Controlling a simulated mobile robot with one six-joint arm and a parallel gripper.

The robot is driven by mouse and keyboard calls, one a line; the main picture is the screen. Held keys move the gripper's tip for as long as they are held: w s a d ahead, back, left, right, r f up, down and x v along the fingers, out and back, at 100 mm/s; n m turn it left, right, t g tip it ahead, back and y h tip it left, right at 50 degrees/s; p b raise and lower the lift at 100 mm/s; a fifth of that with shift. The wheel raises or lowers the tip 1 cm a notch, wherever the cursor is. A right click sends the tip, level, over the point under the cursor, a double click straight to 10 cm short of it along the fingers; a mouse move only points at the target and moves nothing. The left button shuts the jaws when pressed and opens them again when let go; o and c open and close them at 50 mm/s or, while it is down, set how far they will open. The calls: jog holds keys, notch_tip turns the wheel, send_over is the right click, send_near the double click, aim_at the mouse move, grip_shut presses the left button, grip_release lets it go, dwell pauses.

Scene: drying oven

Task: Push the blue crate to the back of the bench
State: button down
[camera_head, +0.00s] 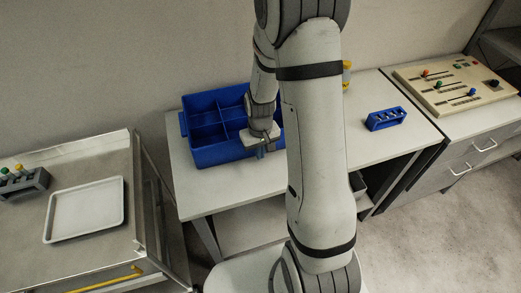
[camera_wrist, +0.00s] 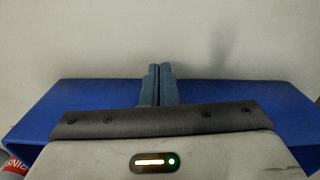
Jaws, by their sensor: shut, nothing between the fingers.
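The blue crate (camera_head: 207,145) stands on the white bench (camera_head: 192,204), left of centre in the head view. It is divided into compartments, and its right part is hidden by my arm. My gripper (camera_head: 261,153) is shut and empty, at the crate's near right side. In the wrist view the closed fingers (camera_wrist: 158,72) point at the wall, with the crate's blue surface (camera_wrist: 85,97) spread on both sides of them. I cannot tell whether the fingers touch the crate.
A blue rack (camera_head: 386,119) stands on the bench to the right, and a yellow-capped item (camera_head: 346,72) shows behind my arm. A control panel (camera_head: 455,84) sits on the right cabinet. A steel cart with a white tray (camera_head: 86,238) and a grey rack (camera_head: 22,187) stands left.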

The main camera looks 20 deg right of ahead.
jog(key=shift+w+a, duration=0.1)
jog(key=shift+w, duration=0.7)
jog(key=w+b, duration=0.1)
jog(key=w, duration=0.3)
jog(key=shift+a+f, duration=0.1)
jog(key=shift+a, duration=0.05)
jog(key=shift+w+b, duration=0.3)
jog(key=shift+w, duration=0.1)
jog(key=shift+s, duration=0.1)
